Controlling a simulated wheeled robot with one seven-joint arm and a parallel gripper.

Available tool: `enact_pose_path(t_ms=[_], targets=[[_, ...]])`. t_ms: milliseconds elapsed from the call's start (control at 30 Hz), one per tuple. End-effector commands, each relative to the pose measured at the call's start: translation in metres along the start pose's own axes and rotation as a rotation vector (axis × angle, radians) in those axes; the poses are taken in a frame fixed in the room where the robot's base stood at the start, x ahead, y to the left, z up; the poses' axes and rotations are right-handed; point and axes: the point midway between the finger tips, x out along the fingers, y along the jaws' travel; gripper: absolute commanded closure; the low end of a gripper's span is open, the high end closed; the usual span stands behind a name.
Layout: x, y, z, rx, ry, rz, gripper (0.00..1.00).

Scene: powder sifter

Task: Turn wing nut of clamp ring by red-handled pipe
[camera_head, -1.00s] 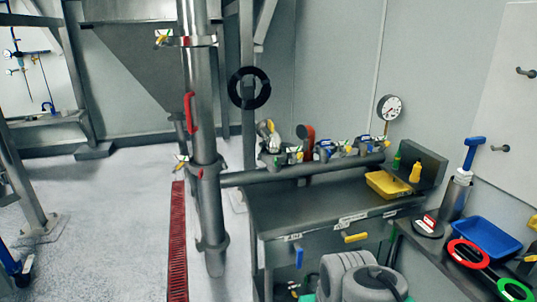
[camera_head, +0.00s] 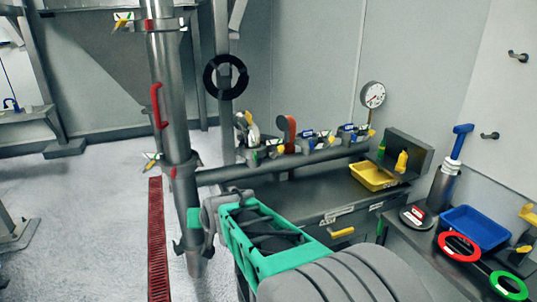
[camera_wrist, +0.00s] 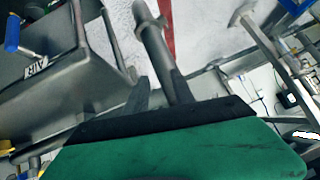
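The grey upright pipe (camera_head: 176,125) with the red handle (camera_head: 158,105) stands left of centre in the head view. An upper clamp ring (camera_head: 165,24) has a yellow-tipped wing nut (camera_head: 123,22) on its left. A lower clamp ring (camera_head: 184,168) has another small wing nut (camera_head: 151,161) on its left. My gripper shows in the wrist view (camera_wrist: 160,77) as two dark fingers with a gap between them; it looks open and empty. In the head view my green arm end reaches toward the pipe's lower part, below the lower clamp ring. Contact cannot be told.
A horizontal pipe (camera_head: 285,163) with several valves runs right from the upright pipe, above a grey bench. A yellow tray (camera_head: 372,178), a gauge (camera_head: 373,94) and a blue tray (camera_head: 480,228) are at right. Floor left of the red grate (camera_head: 156,240) is clear.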

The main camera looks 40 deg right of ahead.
Motion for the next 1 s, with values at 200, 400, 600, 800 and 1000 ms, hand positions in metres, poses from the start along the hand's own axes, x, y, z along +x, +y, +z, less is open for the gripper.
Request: enact_pose_path(t_ms=[200, 400, 600, 800, 1000], targets=[[0.091, 0.163, -0.148, 0.406, 0.646, -0.053, 0.70], [0.078, 0.270, -0.177, 0.564, 1.014, -0.109, 0.70], [0.072, 0.295, -0.189, 0.592, 1.107, -0.129, 0.70], [0.090, 0.301, -0.223, 0.589, 1.105, -0.127, 0.70], [0.102, 0.307, -0.244, 0.590, 1.104, -0.124, 0.70]])
